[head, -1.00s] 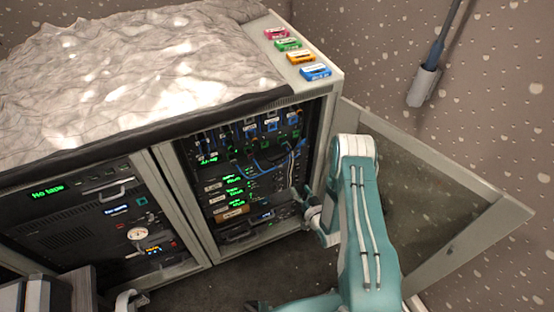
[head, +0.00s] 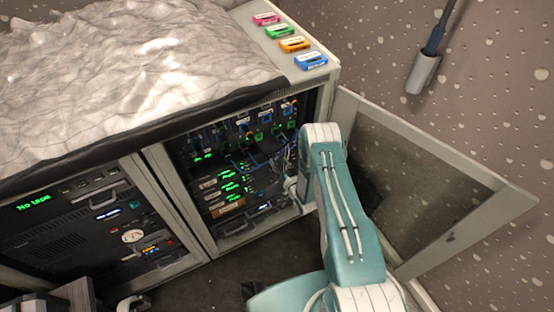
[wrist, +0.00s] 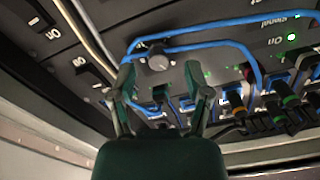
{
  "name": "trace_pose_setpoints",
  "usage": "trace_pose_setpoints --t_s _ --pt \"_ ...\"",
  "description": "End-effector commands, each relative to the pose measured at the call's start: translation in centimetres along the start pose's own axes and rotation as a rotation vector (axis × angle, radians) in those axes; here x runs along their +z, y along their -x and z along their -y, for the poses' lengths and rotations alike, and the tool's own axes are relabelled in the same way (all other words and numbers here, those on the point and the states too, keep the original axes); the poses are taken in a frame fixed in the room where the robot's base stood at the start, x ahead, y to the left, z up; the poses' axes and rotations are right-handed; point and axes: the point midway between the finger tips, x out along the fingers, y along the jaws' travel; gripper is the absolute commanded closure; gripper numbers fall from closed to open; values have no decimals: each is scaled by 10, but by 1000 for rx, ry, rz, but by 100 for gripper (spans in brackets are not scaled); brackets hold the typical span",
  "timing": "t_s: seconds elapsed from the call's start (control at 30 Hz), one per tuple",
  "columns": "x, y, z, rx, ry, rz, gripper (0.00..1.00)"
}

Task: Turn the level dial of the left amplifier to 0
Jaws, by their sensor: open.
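In the wrist view, a round dark grey knob (wrist: 158,58) sits on a black panel (wrist: 222,66), with a blue cable running around it. I cannot read its setting or tell which amplifier it belongs to. My gripper (wrist: 158,76) is open and empty, with one finger on each side of the knob in the picture. The fingertips look close to the panel; I cannot tell if they touch anything. In the head view, my arm reaches into the open right-hand rack (head: 205,228), and my gripper is largely hidden there.
Blue cables (wrist: 205,22) and several coloured plugs (wrist: 236,98) crowd the panel. Labelled switches (wrist: 88,66) and grey cables lie at its left. A green lamp (wrist: 291,37) is lit. The open cabinet door (head: 440,185) stands right of my arm.

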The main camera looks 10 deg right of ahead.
Motion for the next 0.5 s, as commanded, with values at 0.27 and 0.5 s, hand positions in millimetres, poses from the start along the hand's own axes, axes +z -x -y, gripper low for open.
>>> trace_pose_setpoints --t_s 0.27,0.5 --pt "0 -18 0 1 -1 0 36" --pt "0 -17 0 1 -1 0 59"
